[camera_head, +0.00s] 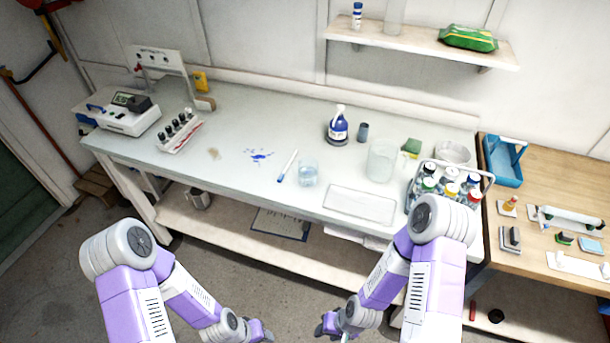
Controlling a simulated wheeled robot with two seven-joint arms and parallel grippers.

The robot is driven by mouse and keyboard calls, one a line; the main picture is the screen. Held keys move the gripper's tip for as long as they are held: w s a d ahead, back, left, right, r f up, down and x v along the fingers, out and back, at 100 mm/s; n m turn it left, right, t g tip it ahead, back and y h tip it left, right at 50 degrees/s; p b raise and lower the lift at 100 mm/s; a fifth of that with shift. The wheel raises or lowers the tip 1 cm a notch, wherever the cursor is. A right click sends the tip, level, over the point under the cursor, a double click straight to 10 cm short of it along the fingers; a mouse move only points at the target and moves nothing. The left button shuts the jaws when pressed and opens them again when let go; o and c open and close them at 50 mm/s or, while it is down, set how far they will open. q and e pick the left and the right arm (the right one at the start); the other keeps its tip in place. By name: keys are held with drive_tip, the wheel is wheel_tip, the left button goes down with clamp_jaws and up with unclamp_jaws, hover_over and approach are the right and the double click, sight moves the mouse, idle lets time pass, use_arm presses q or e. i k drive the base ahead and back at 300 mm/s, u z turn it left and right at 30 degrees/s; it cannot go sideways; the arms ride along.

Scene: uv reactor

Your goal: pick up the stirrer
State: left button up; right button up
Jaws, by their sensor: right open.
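A slim white stick with a blue lower end (288,166), which may be the stirrer, lies on the pale workbench (240,125) just left of a clear beaker (307,173). I cannot tell whether it touches the beaker. My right gripper (328,328) is open at the bottom of the picture, low in front of the bench and well away from the stick. My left gripper (264,332) is also low in front of the bench, partly cut off by the lower edge. Its fingers do not show clearly.
A blue spray bottle (338,126), a larger clear beaker (381,160) and a white tray (360,204) stand right of the stick. A bottle rack (484,182) is at the bench's right end. Blue stains (258,155) mark the bench. The bench's front edge lies between my grippers and the stick.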

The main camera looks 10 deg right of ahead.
sight(281, 177)
drive_tip(key=z, duration=0.45)
drive_tip(key=k, duration=1)
drive_tip(key=u, duration=0.55)
drive_tip(key=i, duration=1.6)
drive_tip(key=z, duration=0.45)
